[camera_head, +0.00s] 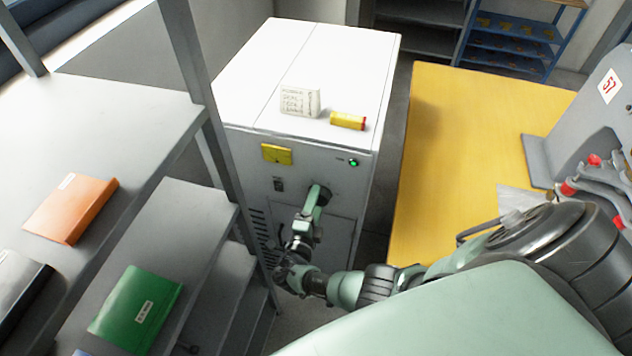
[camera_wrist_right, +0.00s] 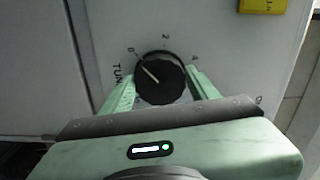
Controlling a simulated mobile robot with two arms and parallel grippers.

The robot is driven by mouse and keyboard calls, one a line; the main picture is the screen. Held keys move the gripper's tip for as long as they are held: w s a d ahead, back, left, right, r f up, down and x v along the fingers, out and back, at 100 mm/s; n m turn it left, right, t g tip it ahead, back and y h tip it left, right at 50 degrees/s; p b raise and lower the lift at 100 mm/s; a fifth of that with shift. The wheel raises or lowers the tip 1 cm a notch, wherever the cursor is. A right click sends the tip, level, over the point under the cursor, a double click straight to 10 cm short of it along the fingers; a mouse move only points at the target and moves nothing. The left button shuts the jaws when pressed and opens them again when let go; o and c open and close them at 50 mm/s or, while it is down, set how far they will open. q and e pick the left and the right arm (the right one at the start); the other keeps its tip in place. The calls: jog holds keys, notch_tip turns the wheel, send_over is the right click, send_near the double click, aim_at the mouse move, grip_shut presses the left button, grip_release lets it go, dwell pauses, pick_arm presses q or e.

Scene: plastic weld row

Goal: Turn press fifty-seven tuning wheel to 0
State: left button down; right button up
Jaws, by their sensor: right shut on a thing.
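The tuning wheel (camera_wrist_right: 163,82) is a black round knob on the white machine front, with a white pointer line. Printed digits ring it, with 0 at its upper left, 2 above and 4 at upper right. The pointer slants to the upper left, roughly toward the 0. My right gripper (camera_wrist_right: 160,88) is shut on the wheel, one pale green finger on each side. In the head view my right gripper (camera_head: 318,195) meets the front of the white machine (camera_head: 240,150) and largely hides the wheel. My left gripper is not in view.
A yellow label (camera_head: 277,154) and a lit green lamp (camera_head: 354,162) are on the machine front. A white block (camera_head: 300,102) and a yellow-red piece (camera_head: 348,121) lie on top.

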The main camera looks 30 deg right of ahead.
jog(key=shift+s+f+n, duration=0.1)
jog(key=shift+f+n, duration=0.05)
jog(key=shift+n, duration=0.35)
jog(key=o, duration=1.4)
jog(key=shift+c, duration=0.2)
jog(key=v, duration=0.8)
jog(key=shift+b, duration=0.3)
